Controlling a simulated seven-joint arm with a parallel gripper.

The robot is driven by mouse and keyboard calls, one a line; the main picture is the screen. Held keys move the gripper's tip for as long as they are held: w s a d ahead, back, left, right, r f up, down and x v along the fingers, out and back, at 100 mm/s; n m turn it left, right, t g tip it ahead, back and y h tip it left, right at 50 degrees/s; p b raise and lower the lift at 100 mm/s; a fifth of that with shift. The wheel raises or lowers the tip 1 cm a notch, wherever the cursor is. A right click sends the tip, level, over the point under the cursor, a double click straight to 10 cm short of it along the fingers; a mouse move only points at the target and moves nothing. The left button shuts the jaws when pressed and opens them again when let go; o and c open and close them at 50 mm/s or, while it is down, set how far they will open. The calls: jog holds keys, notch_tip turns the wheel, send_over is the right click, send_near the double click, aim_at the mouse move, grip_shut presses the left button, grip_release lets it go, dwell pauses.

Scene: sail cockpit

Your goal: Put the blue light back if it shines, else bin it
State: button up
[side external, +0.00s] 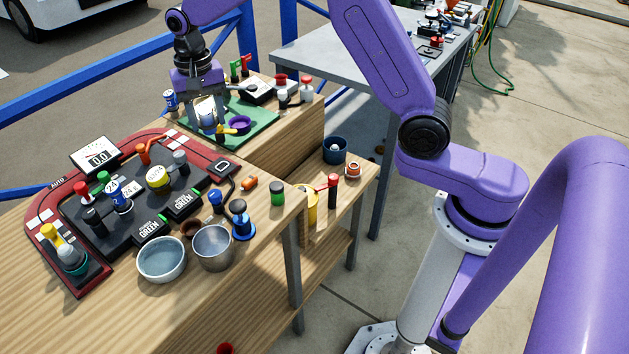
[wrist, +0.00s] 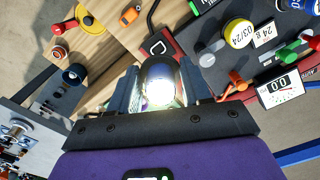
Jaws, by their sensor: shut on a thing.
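My gripper (side external: 208,116) is above the back of the wooden bench, over the left edge of a green mat (side external: 262,133). It is shut on a small domed light (side external: 208,123), which looks pale blue in the side view. In the wrist view the light (wrist: 160,88) sits between the two fingers. It has a dark upper part and a bright bluish-white glow in its middle. Its lower end is hidden behind the gripper body. I cannot tell which container is the bin.
A red-edged black panel (side external: 97,217) with coloured knobs fills the bench's left. A pale bowl (side external: 162,262) and a metal cup (side external: 212,250) stand at the front. A dark blue cup (side external: 335,152) stands on the right shelf. A purple ring (side external: 240,124) and yellow-handled item are close by my gripper.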

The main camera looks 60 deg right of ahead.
jog(key=s+d+m, duration=0.3)
jog(key=d+m, duration=0.1)
jog(key=d, duration=1)
jog(key=s+d+m, duration=0.3)
jog(key=s+d, duration=0.1)
jog(key=d, duration=1.1)
jog(key=shift+f, duration=17.05)
jog(key=shift+f, duration=0.15)
jog(key=o, duration=1.1)
jog(key=shift+c, duration=0.2)
